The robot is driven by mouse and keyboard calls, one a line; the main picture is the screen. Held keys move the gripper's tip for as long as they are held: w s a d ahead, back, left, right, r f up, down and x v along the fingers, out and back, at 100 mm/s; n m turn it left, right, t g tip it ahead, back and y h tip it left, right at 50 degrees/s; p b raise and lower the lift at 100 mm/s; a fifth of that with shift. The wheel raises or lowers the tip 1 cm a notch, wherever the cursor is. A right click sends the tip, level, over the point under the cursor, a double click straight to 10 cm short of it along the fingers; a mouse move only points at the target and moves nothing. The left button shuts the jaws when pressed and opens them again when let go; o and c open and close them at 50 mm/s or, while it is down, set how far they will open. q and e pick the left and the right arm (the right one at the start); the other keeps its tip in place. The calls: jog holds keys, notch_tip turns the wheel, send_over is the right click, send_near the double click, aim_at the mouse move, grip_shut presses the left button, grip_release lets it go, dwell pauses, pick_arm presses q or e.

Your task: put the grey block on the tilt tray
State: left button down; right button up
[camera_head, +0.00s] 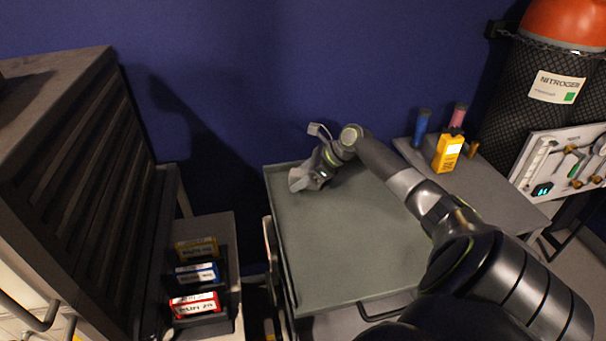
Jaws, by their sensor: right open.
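The tilt tray looks to be the large flat grey-green tray (340,265) in the middle, with a low rim and a dark handle at its front edge. My right arm reaches over it from the lower right. My right gripper (308,157) is at the tray's far left corner, with its fingers spread apart. I cannot make out a separate grey block; the gripper and arm hide part of that corner. My left gripper is not in view.
A slatted dark cabinet (75,165) stands at the left, beside a holder with yellow, blue and red labelled boxes (196,304). At the right are a side table (490,190) with a yellow device (448,152), a tool panel and a nitrogen cylinder (545,85).

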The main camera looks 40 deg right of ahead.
jog(key=v, duration=1.2)
jog(key=shift+r+p, duration=0.2)
jog(key=shift+p, duration=0.1)
